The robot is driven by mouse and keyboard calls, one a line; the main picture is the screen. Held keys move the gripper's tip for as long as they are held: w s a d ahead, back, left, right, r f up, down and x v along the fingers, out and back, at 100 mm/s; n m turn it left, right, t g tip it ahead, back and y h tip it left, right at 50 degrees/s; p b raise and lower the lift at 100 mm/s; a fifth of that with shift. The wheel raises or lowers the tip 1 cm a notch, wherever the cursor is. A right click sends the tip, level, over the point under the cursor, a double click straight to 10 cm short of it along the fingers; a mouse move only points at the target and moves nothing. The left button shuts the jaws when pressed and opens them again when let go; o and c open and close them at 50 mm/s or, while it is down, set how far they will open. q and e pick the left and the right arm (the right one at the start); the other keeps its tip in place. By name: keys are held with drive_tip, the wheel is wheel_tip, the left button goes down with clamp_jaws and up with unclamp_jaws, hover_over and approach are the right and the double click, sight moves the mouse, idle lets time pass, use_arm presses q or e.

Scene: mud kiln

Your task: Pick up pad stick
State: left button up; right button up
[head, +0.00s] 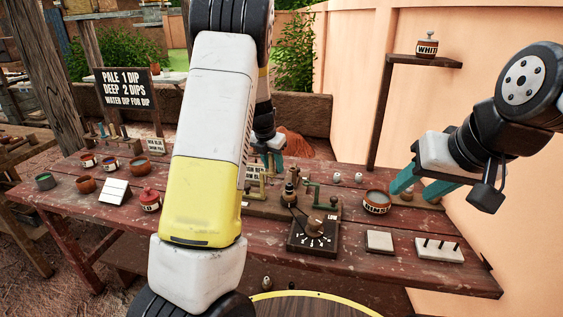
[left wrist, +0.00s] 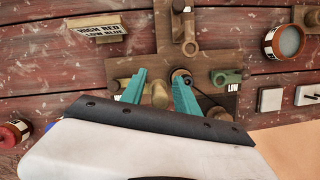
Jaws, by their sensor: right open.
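I cannot tell for sure which thing is the pad stick. My right gripper (head: 418,190) is open above the right part of the table, beside a labelled bowl (head: 376,203). A small brown thing (head: 407,195) shows between its teal fingers, with no clear contact. My left gripper (head: 268,155) is partly hidden behind my left arm, beyond the wooden fixture. In the left wrist view, its fingers (left wrist: 159,82) are apart over the wooden fixture (left wrist: 205,65). A tan knob shows between them, not clearly touched.
The red table (head: 345,270) holds a dark dial box (head: 314,236), a square white tile (head: 379,241) and a white block with dark pegs (head: 440,250). Several small pots and a red jar (head: 150,200) stand at the left. A wall shelf (head: 425,61) holds a labelled pot (head: 427,46).

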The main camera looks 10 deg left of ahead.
use_arm(q)
clamp_jaws()
wheel_tip(320, 180, up, 10)
drive_tip(key=shift+r, duration=0.1)
idle(0.5)
